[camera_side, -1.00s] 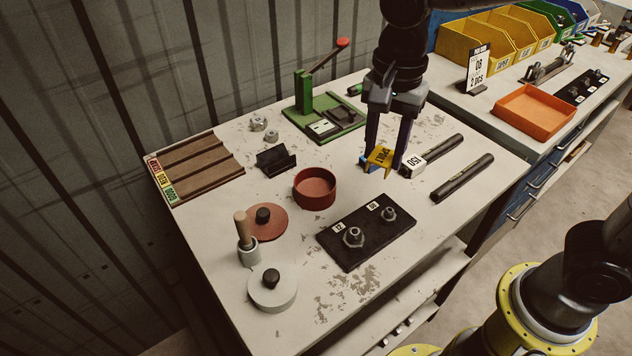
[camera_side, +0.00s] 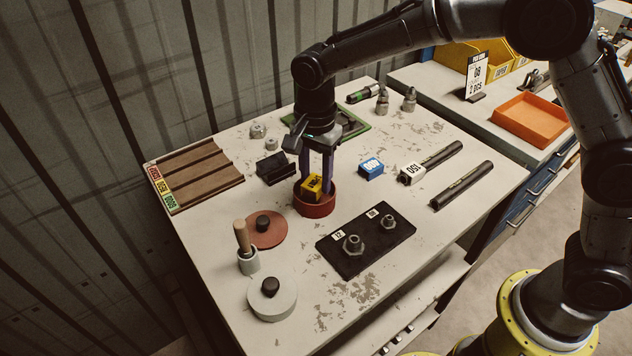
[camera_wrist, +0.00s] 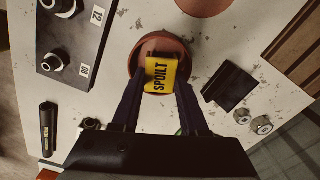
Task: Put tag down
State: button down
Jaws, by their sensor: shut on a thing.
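The tag is yellow with black lettering that reads "SPOILT" in the wrist view (camera_wrist: 160,75). In the side view the tag (camera_side: 311,186) is at the mouth of a round red-brown dish (camera_side: 316,208). The dish also shows around the tag in the wrist view (camera_wrist: 163,40). My gripper (camera_side: 316,178) points down over the dish, with its fingers shut on the tag. I cannot tell whether the tag touches the dish floor.
A blue block marked 060 (camera_side: 371,168) stands right of the dish. A black holder (camera_side: 275,167) is close on the left, and a black plate with fittings (camera_side: 366,240) lies in front. A red-brown lid (camera_side: 266,230) lies front left.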

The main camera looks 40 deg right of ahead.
aim_at(316, 180)
jog(key=shift+f, duration=0.95)
jog(key=shift+f, duration=0.15)
jog(key=c, duration=0.7)
grip_release()
notch_tip(316, 180, up, 11)
jog(key=shift+f, duration=0.1)
jog(key=shift+r, duration=0.8)
jog(key=shift+s, duration=0.1)
